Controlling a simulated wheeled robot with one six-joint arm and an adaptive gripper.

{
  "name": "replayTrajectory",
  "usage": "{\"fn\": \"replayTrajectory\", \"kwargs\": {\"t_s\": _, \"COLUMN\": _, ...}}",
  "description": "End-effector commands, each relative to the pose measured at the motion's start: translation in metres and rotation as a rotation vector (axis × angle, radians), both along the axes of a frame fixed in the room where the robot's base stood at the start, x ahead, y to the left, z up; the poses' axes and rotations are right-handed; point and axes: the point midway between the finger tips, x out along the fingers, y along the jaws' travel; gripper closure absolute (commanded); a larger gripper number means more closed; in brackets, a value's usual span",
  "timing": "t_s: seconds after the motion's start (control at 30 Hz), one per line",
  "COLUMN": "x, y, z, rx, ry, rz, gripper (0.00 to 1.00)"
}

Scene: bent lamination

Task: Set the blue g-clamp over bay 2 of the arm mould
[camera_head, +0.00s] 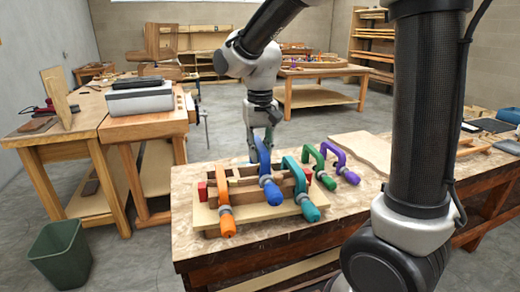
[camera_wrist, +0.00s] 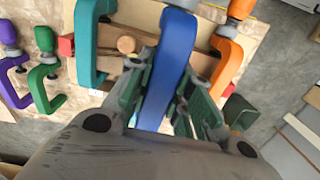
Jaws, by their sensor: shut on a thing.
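The blue g-clamp (camera_head: 272,190) is at the middle of the arm mould (camera_head: 248,212), between the orange clamp (camera_head: 226,215) and the teal clamp (camera_head: 306,203). My gripper (camera_head: 258,143) is shut on the blue clamp's frame from above. In the wrist view, the blue clamp (camera_wrist: 165,62) stands between my green-padded fingers (camera_wrist: 165,92). The teal clamp (camera_wrist: 90,42) is to its left and the orange clamp (camera_wrist: 227,52) to its right. Whether the blue clamp rests on the mould cannot be told, and its lower jaw is hidden. Bay numbers are not readable.
The neighbouring clamps stand close on both sides of my gripper. A green bin (camera_head: 60,255) is on the floor at left.

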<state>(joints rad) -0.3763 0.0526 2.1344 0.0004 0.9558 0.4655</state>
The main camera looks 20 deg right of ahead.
Motion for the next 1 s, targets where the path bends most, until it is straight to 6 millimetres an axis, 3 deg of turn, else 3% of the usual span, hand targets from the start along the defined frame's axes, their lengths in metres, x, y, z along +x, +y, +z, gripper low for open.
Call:
{"fn": "replayTrajectory", "kwargs": {"t_s": 0.47, "x": 0.000, "y": 0.000, "z": -0.005, "rx": 0.000, "ry": -0.001, "rz": 0.000, "gripper": 1.00}}
{"fn": "replayTrajectory", "kwargs": {"t_s": 1.0, "x": 0.000, "y": 0.000, "z": -0.033, "rx": 0.000, "ry": 0.001, "rz": 0.000, "gripper": 1.00}}
